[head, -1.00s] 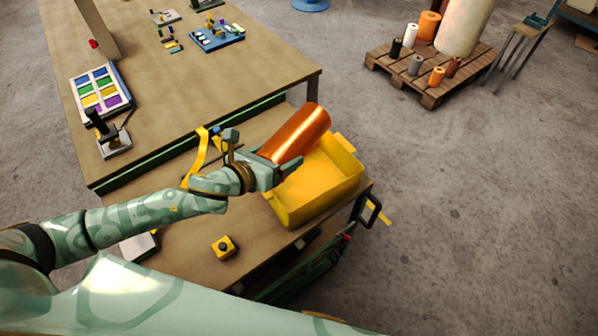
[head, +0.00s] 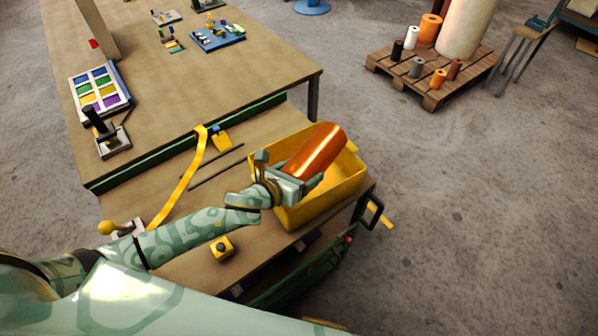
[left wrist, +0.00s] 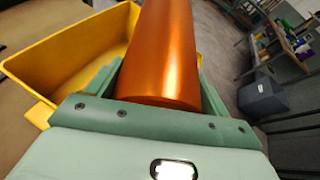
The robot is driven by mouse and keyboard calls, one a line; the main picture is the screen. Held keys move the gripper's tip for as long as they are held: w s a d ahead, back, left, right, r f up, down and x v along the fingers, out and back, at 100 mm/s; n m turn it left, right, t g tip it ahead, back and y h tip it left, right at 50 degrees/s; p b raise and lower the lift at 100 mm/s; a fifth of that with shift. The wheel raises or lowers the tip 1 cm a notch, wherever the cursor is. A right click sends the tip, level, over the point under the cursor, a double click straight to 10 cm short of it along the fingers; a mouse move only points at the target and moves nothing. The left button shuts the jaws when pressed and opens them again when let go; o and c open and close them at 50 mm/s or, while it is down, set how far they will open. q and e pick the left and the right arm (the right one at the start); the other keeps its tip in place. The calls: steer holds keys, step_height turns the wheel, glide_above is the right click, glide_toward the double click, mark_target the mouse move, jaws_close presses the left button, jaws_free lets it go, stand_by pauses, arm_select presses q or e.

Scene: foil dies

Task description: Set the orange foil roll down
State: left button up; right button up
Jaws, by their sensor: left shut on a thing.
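The orange foil roll (head: 318,150) is a shiny copper-orange cylinder, tilted, its far end up and to the right in the head view. My left gripper (head: 302,178) is shut on its near end. In the left wrist view the roll (left wrist: 165,55) stands between the two green fingers of the left gripper (left wrist: 160,88). The roll is over the yellow bin (head: 325,208), which stands on the cart top; the bin also shows at the left of the left wrist view (left wrist: 70,55). I cannot tell whether the roll touches the bin's rim. My right gripper is not in view.
A yellow button box (head: 222,248) and a yellow strap (head: 183,180) lie on the cart top. The workbench (head: 225,80) behind holds a color tray (head: 100,90) and a blue board (head: 217,37). A pallet (head: 432,80) with several rolls stands on the floor, back right.

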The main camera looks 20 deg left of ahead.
arm_select(q)
steer(key=shift+f, duration=0.3)
steer(key=shift+f+b, duration=0.2)
steer(key=shift+b, duration=0.15)
steer(key=o, duration=1.9)
steer(key=shift+o, duration=0.2)
